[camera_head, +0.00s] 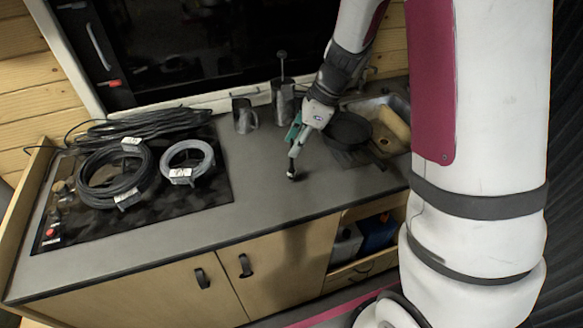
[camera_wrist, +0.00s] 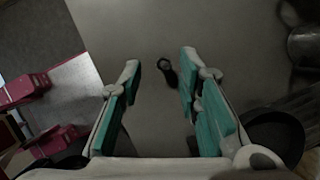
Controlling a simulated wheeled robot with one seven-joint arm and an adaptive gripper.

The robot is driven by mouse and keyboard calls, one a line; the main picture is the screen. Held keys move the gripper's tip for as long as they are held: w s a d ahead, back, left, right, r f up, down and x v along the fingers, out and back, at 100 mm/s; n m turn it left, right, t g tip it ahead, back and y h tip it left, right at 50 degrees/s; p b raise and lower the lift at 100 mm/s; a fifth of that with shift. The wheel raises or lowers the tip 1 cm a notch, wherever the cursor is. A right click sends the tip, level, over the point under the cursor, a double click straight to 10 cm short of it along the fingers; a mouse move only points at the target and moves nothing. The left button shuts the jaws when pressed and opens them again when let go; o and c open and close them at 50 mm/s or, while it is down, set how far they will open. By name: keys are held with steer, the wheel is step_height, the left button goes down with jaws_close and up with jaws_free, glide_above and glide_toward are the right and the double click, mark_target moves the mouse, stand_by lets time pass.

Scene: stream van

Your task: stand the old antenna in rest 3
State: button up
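My gripper (camera_head: 295,156) hangs over the grey counter, pointing down. In the wrist view its two teal-padded fingers (camera_wrist: 159,60) are apart. A small black piece with a ring-like end (camera_wrist: 167,73) shows between them, nearer the right finger. A dark piece (camera_head: 291,173) shows just below the fingertips in the head view; I cannot tell whether it is the old antenna. Two grey cup-like holders (camera_head: 244,118) stand at the back of the counter. A thin rod with a disc top (camera_head: 282,66) rises at the right-hand one. No rest number is readable.
A dark round pan (camera_head: 349,130) and a sink (camera_head: 390,115) are right of my gripper. The counter's (camera_head: 240,200) front middle is clear.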

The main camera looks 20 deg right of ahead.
glide_above(292, 169)
steer(key=f, duration=0.5)
steer(key=shift+w+d+p, duration=0.1)
steer(key=shift+d+p, duration=0.15)
steer(key=shift+p, duration=0.1)
steer(key=shift+w+a+f, duration=0.15)
steer(key=shift+a+f, duration=0.1)
steer(key=shift+f, duration=0.3)
steer(key=shift+c, duration=0.2)
jaws_close()
